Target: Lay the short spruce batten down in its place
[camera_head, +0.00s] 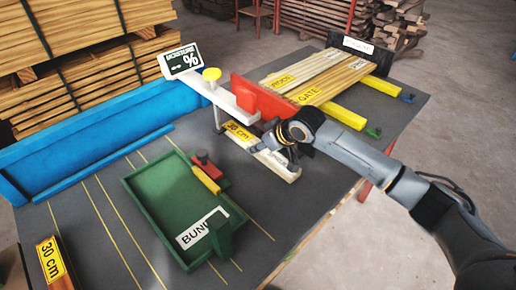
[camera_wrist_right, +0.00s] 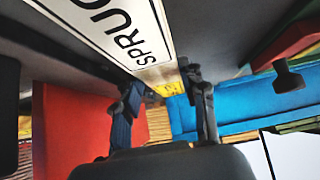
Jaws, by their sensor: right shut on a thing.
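The short spruce batten (camera_head: 240,131) is pale wood with a yellow "30 cm" label and a white label. My right gripper (camera_head: 279,140) is shut on it, just in front of the red block. In the right wrist view the batten's white label reads "SPRUC" (camera_wrist_right: 125,30), and my right gripper's fingers (camera_wrist_right: 165,103) are on either side of the batten. The head view does not clearly show whether the batten touches the table. My left gripper is not in view.
A green tray (camera_head: 131,189) labelled "BUN…" stands left of the batten. A white-armed device with a "%" display (camera_head: 180,62) and a red block (camera_head: 262,98) stand behind it. Labelled boards (camera_head: 325,72) lie at the back right. A blue fence (camera_head: 85,125) runs along the left.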

